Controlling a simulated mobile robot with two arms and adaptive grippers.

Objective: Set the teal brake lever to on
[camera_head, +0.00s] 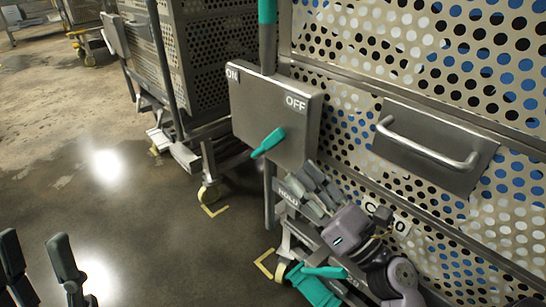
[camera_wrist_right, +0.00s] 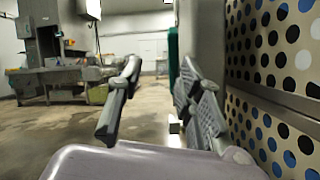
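The teal brake lever (camera_head: 268,143) is on a grey metal plate (camera_head: 262,105) marked ON at its upper left and OFF at its upper right. The lever slants, with its free end toward the lower left. My right gripper (camera_head: 304,186) is just below the plate and lever, apart from the lever, its fingers pointing up. In the right wrist view its fingers (camera_wrist_right: 160,95) are spread with nothing between them. My left gripper (camera_head: 36,248) is at the lower left, open and empty, far from the lever.
A perforated cart wall (camera_head: 400,50) with a handle panel (camera_head: 435,145) stands close on the right. A lower teal part (camera_head: 318,288) sits near a HOLD label. A second cart (camera_head: 205,50) stands behind left. The wet floor (camera_head: 130,210) is clear at the left.

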